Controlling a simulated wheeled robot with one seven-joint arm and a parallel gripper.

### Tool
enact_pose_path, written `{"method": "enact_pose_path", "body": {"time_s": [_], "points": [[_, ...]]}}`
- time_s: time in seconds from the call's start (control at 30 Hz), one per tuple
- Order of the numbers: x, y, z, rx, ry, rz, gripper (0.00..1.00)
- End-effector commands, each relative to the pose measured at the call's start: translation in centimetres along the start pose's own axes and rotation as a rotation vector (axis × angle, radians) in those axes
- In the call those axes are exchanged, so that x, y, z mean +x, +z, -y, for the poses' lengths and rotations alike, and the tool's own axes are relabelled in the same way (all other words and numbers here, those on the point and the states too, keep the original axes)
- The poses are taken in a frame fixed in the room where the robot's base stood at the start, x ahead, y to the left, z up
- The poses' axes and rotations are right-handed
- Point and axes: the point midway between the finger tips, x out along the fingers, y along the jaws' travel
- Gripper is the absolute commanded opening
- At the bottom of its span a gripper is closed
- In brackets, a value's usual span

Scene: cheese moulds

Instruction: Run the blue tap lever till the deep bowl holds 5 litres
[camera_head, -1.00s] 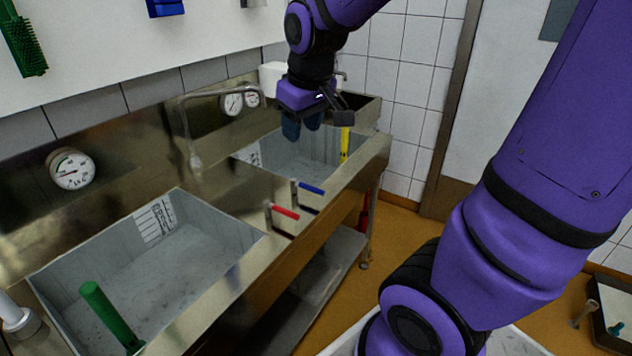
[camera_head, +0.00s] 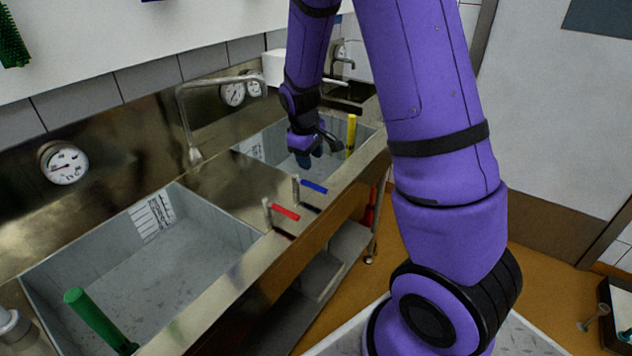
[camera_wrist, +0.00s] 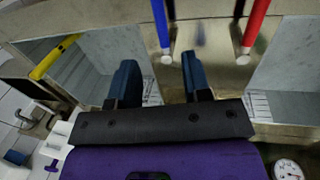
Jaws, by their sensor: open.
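The blue tap lever (camera_head: 313,187) and a red lever (camera_head: 285,212) stand on the steel deck between two sink bowls. My gripper (camera_head: 309,160) is open and empty, by the far bowl (camera_head: 270,134), beyond the blue lever and apart from it. In the wrist view my open fingers (camera_wrist: 158,76) point toward the deck, with the blue lever (camera_wrist: 160,24) and red lever (camera_wrist: 255,24) ahead. The near bowl (camera_head: 130,262) has a white scale (camera_head: 152,219) on its wall; the far bowl has one too. I cannot tell the water levels or which bowl is deeper.
A bent spout (camera_head: 186,120) hangs at the back between the bowls. A green handle (camera_head: 98,318) stands in the near bowl and a yellow one (camera_head: 351,135) in the far bowl. Dial gauges (camera_head: 63,163) sit on the backsplash. Open floor (camera_head: 385,255) lies right of the sink.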

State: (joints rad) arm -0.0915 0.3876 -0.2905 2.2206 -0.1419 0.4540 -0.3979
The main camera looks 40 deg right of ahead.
Motion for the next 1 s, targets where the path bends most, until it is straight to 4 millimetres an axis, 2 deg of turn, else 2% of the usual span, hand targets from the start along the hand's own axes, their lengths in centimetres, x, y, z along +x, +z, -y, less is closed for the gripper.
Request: {"method": "enact_pose_path", "body": {"time_s": [0.4, 0.6, 0.8, 1.0], "points": [[6.4, 0.1, 0.0, 0.002, -0.001, 0.003, 0.44], [8.9, 0.1, 0.0, 0.001, -0.001, 0.002, 0.44], [10.1, 0.0, 0.0, 0.001, 0.000, 0.000, 0.44], [10.3, 0.0, 0.0, 0.001, 0.000, -0.001, 0.44]]}}
